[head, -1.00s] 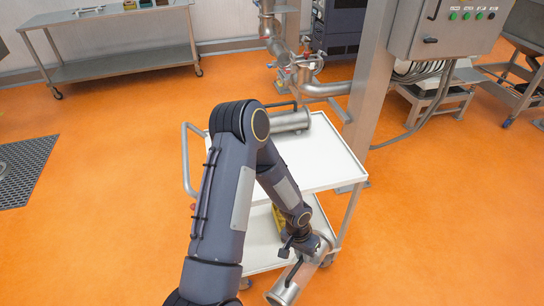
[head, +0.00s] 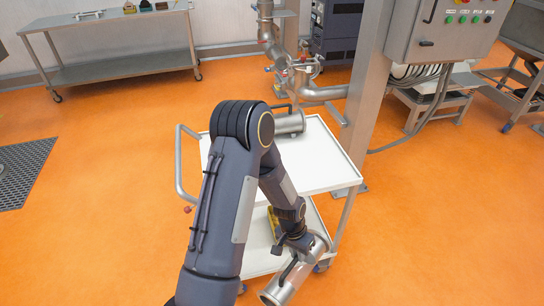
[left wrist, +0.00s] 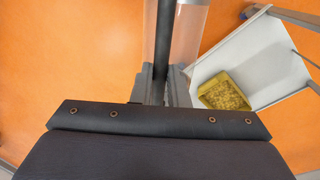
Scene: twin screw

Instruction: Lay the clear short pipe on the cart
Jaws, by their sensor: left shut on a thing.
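The short pipe (head: 284,287) is in my left gripper (head: 298,250), low in the head view, in front of the cart's near right corner. It is tilted, apart from the cart's top. In the left wrist view the pipe (left wrist: 190,35) looks see-through, with a dark bar beside it; my gripper body hides its lower part. The white cart (head: 325,165) stands in the middle of the head view, partly covered by my left arm. My right gripper is not in view.
A shiny metal pipe (head: 290,123) lies at the back of the cart's top. The front and right of that top are bare. A yellow bin (left wrist: 225,92) sits on the lower shelf. A steel post (head: 370,80) and pipework (head: 300,75) stand behind the cart.

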